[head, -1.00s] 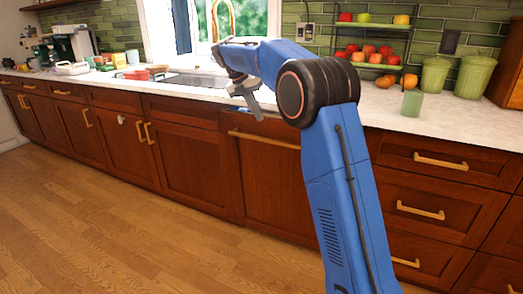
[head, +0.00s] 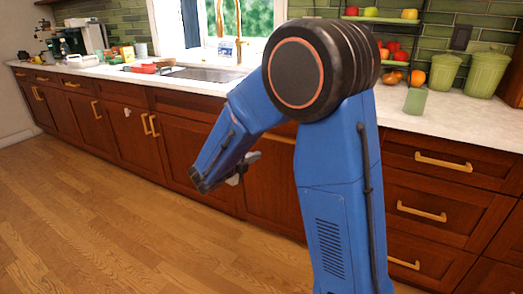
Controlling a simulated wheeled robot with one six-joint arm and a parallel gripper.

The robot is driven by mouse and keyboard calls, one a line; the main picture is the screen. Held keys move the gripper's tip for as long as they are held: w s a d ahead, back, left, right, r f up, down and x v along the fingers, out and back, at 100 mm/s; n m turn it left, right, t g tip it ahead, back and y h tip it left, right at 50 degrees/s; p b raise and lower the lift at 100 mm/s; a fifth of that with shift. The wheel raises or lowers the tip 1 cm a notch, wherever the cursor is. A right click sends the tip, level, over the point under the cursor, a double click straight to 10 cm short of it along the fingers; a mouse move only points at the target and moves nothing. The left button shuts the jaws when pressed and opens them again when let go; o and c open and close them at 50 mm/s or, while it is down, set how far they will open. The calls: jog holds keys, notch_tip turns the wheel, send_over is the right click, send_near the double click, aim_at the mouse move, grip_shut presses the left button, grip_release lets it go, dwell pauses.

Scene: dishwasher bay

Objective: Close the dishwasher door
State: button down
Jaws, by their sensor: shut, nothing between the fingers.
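The dishwasher door (head: 268,195) appears to be the wood-fronted panel with a gold bar handle (head: 280,138), left of the drawers. It stands upright and looks about flush with the cabinet fronts. My arm covers its upper right part and much of its top edge, so I cannot tell whether a small gap is left there. My gripper (head: 243,170) is shut and empty. It hangs low in front of the door's left part, below the handle height. I cannot tell whether it touches the door.
The white counter (head: 440,125) runs above the cabinets, with a sink (head: 205,74) on the left. A green cup (head: 415,101), green canisters (head: 487,75) and a fruit rack stand on the right. Drawers (head: 425,190) lie right of the door. The wood floor (head: 120,220) is clear.

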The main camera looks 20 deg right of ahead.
jog(key=a+f+n+t, duration=0.1)
send_near(273, 147)
jog(key=shift+y, duration=0.3)
jog(key=x, duration=0.4)
jog(key=shift+w+d+f, duration=0.1)
jog(key=shift+d, duration=0.2)
jog(key=shift+w+d+n, duration=0.3)
jog(key=shift+w+d, duration=0.2)
jog(key=shift+d, duration=0.05)
